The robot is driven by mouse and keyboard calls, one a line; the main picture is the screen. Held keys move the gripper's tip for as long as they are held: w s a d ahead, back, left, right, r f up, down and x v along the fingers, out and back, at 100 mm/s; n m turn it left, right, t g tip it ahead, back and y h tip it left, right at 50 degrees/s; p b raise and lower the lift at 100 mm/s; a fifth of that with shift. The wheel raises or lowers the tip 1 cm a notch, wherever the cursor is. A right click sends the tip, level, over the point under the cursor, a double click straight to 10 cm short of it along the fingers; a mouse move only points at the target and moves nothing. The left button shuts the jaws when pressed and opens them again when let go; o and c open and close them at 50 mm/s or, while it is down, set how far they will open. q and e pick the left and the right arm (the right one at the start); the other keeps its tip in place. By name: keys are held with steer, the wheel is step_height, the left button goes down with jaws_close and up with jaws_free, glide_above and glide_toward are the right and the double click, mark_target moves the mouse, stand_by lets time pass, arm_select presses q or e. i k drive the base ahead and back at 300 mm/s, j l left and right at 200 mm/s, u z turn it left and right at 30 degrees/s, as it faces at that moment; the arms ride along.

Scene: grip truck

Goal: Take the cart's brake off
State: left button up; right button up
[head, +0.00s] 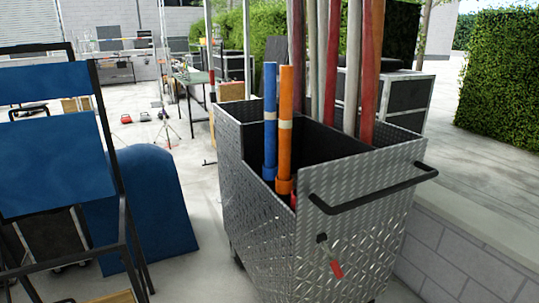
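The cart (255,220) is a tall bin of silver diamond plate in the middle of the head view. A black bar handle (375,192) sticks out from its upper right face. Below the handle, a small lever with a red grip (336,269) hangs down and is tilted on the same face; it looks like the brake. A blue pole (270,120), an orange pole (285,130) and several thick red and grey poles (368,70) stand in the cart. The wheels are mostly hidden or out of view. Neither gripper is in view.
A low grey block wall (450,255) runs close along the cart's right side. Blue panels on a black frame (55,140) and a curved blue panel (145,205) stand at the left. Bare floor (205,215) shows between these and the cart. Dark cases (408,95) stand behind.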

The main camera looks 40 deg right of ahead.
mark_target(321, 238)
steer(key=z, duration=1.85)
